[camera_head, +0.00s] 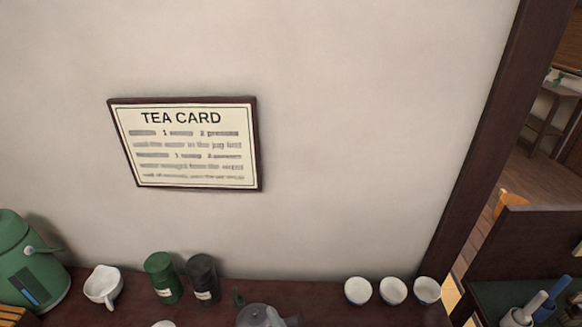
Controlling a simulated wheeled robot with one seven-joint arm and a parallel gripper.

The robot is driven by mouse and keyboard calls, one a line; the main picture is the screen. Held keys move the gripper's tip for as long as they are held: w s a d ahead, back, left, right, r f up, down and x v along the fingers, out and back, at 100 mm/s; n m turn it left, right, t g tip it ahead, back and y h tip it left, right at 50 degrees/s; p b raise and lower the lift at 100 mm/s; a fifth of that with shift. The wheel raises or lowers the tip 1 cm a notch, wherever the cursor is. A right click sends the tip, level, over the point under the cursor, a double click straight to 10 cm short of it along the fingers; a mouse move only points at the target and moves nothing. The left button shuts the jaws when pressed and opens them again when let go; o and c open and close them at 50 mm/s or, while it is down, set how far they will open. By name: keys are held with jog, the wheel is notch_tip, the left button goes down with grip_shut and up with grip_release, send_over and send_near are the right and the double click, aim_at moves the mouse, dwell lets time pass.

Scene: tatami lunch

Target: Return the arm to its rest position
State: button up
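My arm and gripper do not show in the head view. The view faces a pale wall with a framed tea card (186,143) on it. Below it runs a dark red-brown counter (325,293), seen only along its back part at the bottom of the picture. Whether my arm is folded or stretched out cannot be seen.
On the counter stand a green water pot (22,262), a white jug (103,287), a green canister (163,277), a dark canister (203,279), a grey teapot (262,315) and three white cups (392,291). A dark post (487,140) borders an opening at right.

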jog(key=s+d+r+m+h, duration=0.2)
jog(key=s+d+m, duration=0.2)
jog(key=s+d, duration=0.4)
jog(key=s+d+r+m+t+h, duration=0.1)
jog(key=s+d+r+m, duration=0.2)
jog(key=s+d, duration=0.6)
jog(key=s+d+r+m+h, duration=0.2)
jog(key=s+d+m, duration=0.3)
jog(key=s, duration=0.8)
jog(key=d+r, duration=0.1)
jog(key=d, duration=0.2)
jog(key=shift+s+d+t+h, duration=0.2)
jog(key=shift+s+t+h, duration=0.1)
